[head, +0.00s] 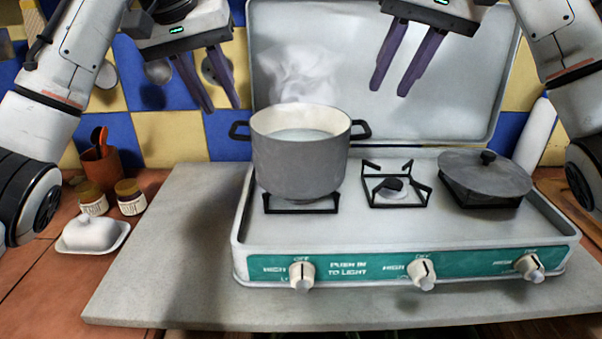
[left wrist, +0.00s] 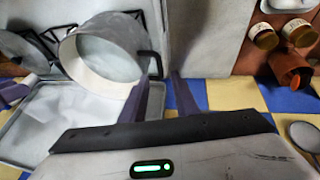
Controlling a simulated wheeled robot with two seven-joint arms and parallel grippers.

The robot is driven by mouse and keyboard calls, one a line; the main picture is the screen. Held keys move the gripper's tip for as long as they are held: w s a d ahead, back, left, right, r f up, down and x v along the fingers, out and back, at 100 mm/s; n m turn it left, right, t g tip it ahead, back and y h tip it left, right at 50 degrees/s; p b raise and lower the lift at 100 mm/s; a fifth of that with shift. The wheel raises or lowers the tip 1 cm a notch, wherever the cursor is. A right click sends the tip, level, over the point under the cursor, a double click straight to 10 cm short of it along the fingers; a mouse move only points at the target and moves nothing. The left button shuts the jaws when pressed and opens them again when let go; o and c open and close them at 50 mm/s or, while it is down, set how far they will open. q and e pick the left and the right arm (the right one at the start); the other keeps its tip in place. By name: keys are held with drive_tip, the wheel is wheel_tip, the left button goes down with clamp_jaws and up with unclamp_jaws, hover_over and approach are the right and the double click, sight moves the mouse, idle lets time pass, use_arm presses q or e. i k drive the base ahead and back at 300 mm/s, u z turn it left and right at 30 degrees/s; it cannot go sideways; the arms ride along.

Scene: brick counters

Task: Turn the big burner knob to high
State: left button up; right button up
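A white camp stove (head: 400,235) has three white knobs on its green front panel. The left knob (head: 302,276), middle knob (head: 423,274) and right knob (head: 530,267) each have OFF above and HIGH to their left. The dark pointer lines on the left and middle knobs point up towards OFF; the right one is harder to read. No label marks the big burner. My left gripper (head: 222,108) is open and empty, above and left of the pot; its fingers also show in the left wrist view (left wrist: 168,92). My right gripper (head: 390,92) is open and empty before the raised lid.
A steaming grey pot (head: 300,165) stands on the left burner. The middle burner (head: 397,187) is bare; a lidded pan (head: 485,175) covers the right one. Jars (head: 130,197), a spoon crock (head: 103,165) and a butter dish (head: 92,235) stand left. Space before the knobs is clear.

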sight(300, 270)
drive_tip(key=k, duration=1.5)
